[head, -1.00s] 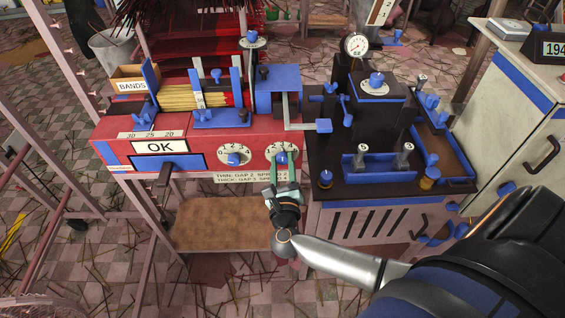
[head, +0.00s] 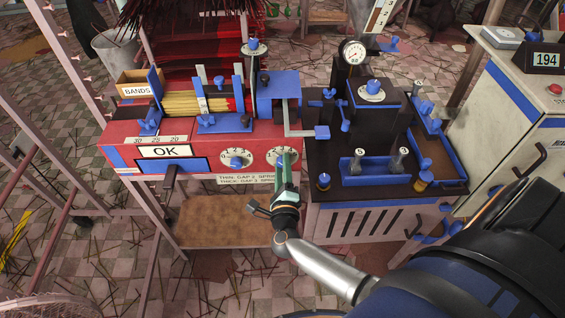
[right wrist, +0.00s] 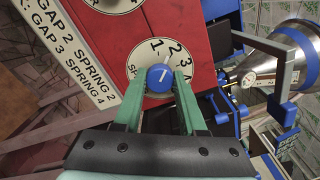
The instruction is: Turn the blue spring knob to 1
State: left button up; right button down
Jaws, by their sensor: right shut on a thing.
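The blue spring knob (right wrist: 160,77) sits on a white dial (right wrist: 136,70) numbered 1 to 4 in the right wrist view. My right gripper (right wrist: 161,84) has its green fingers shut on the knob, one on each side. The knob's white mark seems to point near 2, but the exact setting is hard to tell. In the head view the right-hand dial (head: 270,157) is on the red machine's front. There my right gripper (head: 283,160) reaches it from below and covers much of the knob. My left gripper is not in view.
A similar dial with a blue knob (head: 236,161) is just to the left. An "OK" display (head: 165,151) is further left. A sign (head: 245,179) with gap and spring settings is below the dials. A dark machine (head: 325,165) with blue parts stands close on the right.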

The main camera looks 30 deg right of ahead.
pick_arm(q)
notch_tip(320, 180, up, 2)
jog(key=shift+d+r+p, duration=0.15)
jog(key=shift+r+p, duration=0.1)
jog(key=shift+p, duration=0.75)
pick_arm(e)
jog(key=n, duration=0.5)
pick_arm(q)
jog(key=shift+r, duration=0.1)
pick_arm(e)
jog(key=shift+n, duration=0.3)
jog(key=shift+c, duration=2.3)
grip_release()
jog(key=shift+f, duration=0.1)
